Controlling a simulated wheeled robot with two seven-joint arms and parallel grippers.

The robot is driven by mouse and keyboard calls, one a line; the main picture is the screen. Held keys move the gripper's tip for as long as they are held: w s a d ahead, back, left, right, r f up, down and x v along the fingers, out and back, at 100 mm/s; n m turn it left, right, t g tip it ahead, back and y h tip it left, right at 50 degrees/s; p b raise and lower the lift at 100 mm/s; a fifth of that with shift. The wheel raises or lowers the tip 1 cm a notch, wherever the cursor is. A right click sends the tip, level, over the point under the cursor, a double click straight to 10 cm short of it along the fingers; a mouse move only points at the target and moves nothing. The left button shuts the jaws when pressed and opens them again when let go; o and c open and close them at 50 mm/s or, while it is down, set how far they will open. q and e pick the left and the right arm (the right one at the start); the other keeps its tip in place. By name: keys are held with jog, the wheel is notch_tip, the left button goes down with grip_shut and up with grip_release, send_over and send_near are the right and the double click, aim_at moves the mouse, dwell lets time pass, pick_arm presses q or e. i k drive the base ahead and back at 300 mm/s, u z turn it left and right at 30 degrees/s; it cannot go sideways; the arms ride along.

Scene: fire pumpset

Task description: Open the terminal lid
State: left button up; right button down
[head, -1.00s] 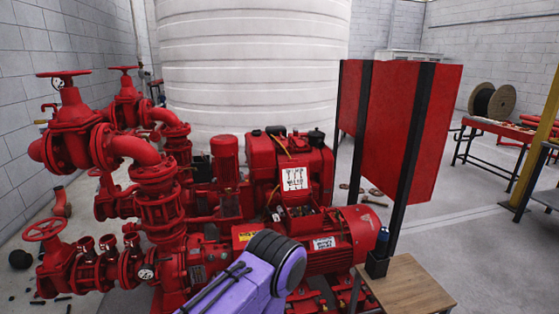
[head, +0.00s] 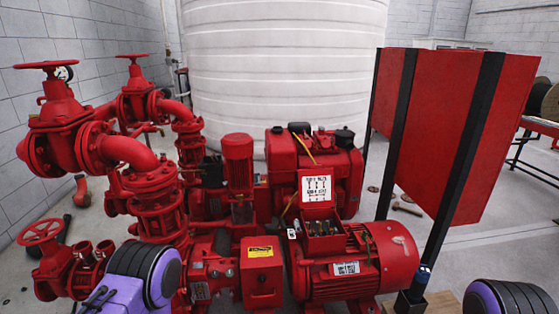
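The red motor (head: 352,262) lies at the lower middle right of the head view. On its top is the terminal box (head: 322,236), with its inside and terminals showing. A red lid with a white wiring label (head: 316,189) stands upright at the back edge of the box. Purple and black links of my arms show at the lower left and lower right. Neither gripper is in the picture, so I cannot see whether either is open or shut.
Red valves and pipes (head: 152,205) fill the left side. A red box with a yellow label (head: 261,270) stands left of the motor. A red panel (head: 440,130) on black posts stands to the right. A white tank (head: 285,80) is behind.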

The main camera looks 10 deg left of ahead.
aim_at(316, 184)
jog(key=u, duration=0.05)
jog(key=i, duration=0.85)
jog(key=z, duration=0.7)
jog(key=i, duration=0.55)
jog(key=z, duration=0.55)
